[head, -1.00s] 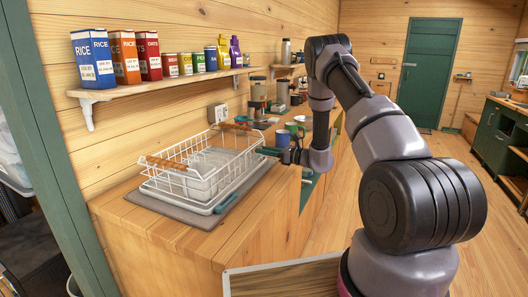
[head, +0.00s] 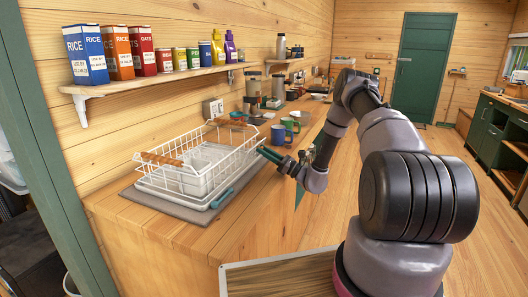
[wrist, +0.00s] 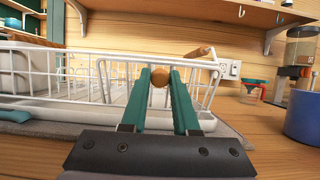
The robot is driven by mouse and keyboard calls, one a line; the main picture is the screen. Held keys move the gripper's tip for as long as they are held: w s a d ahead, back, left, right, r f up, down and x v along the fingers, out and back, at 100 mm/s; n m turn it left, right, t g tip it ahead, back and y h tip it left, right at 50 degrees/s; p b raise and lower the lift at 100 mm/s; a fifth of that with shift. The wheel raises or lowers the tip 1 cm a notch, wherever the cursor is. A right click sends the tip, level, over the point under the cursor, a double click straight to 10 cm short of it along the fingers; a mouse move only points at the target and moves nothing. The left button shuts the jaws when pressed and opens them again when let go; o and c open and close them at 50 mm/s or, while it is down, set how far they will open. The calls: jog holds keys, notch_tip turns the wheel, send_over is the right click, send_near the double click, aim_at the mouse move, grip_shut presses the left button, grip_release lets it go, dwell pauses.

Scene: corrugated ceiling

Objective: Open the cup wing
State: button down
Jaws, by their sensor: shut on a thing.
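The white wire dish rack (head: 190,178) stands on a grey mat on the wooden counter. Wooden grips show along its top rim. In the wrist view, its wire side (wrist: 60,75) spans the left and middle, with a slanted wire section at the right. My gripper (head: 264,152) is at the rack's right end, with its green fingers pointing at it. In the wrist view, my gripper (wrist: 160,78) is closed around a small round wooden knob (wrist: 159,77) between its fingertips. The fingers hide part of the wires, and I cannot tell how far the cup wing is swung out.
A blue mug (head: 278,135) and a green mug (head: 290,125) stand on the counter beyond my gripper. The blue mug (wrist: 303,115) is close on the right in the wrist view. A shelf (head: 150,83) with boxes and cans hangs above. The counter's front left is clear.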

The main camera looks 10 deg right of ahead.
jog(key=c, duration=0.7)
grip_release()
jog(key=shift+o, duration=0.2)
jog(key=v, duration=1.1)
